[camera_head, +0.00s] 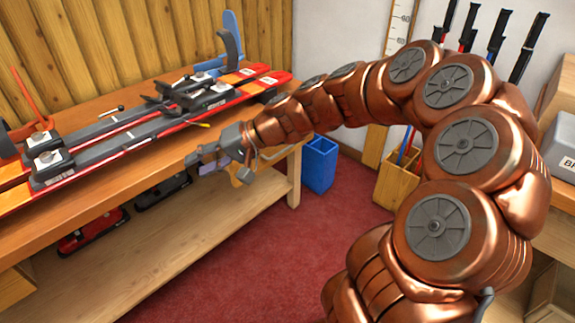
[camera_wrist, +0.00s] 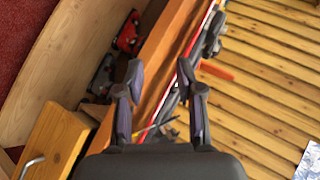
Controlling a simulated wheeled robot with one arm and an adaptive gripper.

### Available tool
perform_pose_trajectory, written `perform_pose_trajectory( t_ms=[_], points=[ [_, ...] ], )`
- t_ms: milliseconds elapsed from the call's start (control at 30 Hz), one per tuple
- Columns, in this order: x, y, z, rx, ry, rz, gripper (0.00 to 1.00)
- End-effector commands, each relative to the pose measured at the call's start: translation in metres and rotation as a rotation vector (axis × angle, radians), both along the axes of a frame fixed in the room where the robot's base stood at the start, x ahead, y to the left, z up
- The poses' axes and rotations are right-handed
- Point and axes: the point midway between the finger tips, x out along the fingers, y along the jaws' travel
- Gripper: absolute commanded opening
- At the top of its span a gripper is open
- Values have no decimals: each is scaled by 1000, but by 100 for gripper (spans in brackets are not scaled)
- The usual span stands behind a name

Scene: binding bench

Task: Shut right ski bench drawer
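The ski bench (camera_head: 150,190) runs along the left, with skis on its orange-brown top. In the wrist view, the right drawer (camera_wrist: 58,135), a pale wooden box front with a curved metal handle (camera_wrist: 33,165), sticks out beside the bench at the lower left. In the head view, only a small tan part of the drawer (camera_head: 243,174) shows behind my gripper (camera_head: 195,160); the rest is hidden. My gripper is at the bench's front edge, near the drawer. In the wrist view, its fingers (camera_wrist: 161,78) are apart with nothing held between them.
Red and orange skis (camera_head: 130,140) with bindings lie on the bench top. A red boot-like item (camera_head: 92,233) sits on the lower shelf (camera_head: 190,228). A blue bin (camera_head: 319,164) stands on the floor beyond the bench leg. Red carpet (camera_head: 290,255) is clear in front.

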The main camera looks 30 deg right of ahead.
Motion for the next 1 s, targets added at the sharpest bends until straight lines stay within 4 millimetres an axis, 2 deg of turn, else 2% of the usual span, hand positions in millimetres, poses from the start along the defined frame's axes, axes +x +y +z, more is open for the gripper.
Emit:
perform_pose_trajectory(
  t_ms=[33,100,167,233,300,400,500,600,700,867,1000],
  points=[
    [22,-26,-27,57,-22,-77,37],
    [50,-65,-43,121,-58,-191,37],
    [69,-102,-60,172,-82,-289,37],
    [87,-150,-84,224,-105,-408,37],
    [99,-199,-108,264,-124,-527,37],
    [104,-260,-143,309,-137,-672,37],
    [102,-305,-171,334,-142,-783,37],
    [99,-332,-187,346,-142,-848,37],
    [99,-344,-194,351,-144,-877,37],
    [109,-343,-196,350,-145,-878,37],
    [125,-338,-200,350,-145,-877,37]
  ],
)
